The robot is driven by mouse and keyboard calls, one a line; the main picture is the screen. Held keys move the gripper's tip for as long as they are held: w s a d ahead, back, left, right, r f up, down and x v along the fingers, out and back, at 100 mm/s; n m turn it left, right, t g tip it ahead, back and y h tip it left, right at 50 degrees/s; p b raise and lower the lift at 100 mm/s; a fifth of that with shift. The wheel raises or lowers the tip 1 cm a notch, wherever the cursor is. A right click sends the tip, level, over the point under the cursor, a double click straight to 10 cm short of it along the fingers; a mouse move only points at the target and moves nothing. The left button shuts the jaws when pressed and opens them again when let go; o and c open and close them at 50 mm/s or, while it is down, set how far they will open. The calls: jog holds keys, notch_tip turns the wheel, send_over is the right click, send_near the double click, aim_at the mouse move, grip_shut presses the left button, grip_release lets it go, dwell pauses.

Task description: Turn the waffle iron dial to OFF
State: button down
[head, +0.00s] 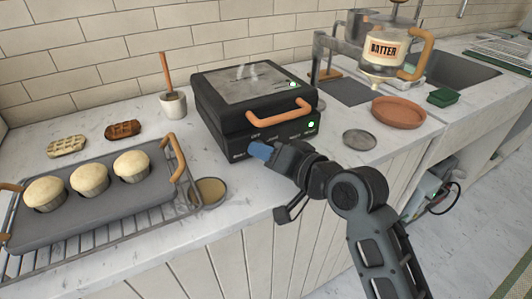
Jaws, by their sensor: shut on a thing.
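The waffle iron (238,98) is a dark box with a closed lid and an orange handle (279,113). It stands on the counter against the tiled wall. Green lights glow on its lid and on its front panel. Its front panel carries small lettering, with OFF readable at the left. My gripper (262,151) is at the left part of the front panel, with blue fingertips against it. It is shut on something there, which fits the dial. The dial itself is hidden by the fingers, so its setting cannot be seen.
A muffin tray (131,201) on a wire rack stands at the left, with a small round dish (212,191) beside it. A grey disc (359,140) and a terracotta dish (398,112) lie right of the iron. The batter dispenser (388,50) stands behind them.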

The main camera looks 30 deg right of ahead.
jog(key=shift+p, duration=0.35)
jog(key=shift+r+n+g+h+p, duration=0.15)
jog(key=shift+n+g+h+p, duration=0.15)
jog(key=shift+n+h+p, duration=0.65)
jog(key=n+h+p, duration=0.1)
jog(key=n+p, duration=0.2)
jog(key=shift+n+h, duration=0.25)
jog(key=shift+n, duration=0.1)
jog(key=n+h, duration=0.1)
jog(key=n+h+p, duration=0.1)
jog(key=n, duration=0.1)
jog(key=shift+a+f, duration=0.15)
jog(key=shift+f, duration=0.05)
jog(key=shift+n+h+b, duration=0.35)
jog(key=shift+n+h, duration=0.45)
jog(key=shift+n, duration=0.5)
jog(key=c, duration=1.1)
grip_release()
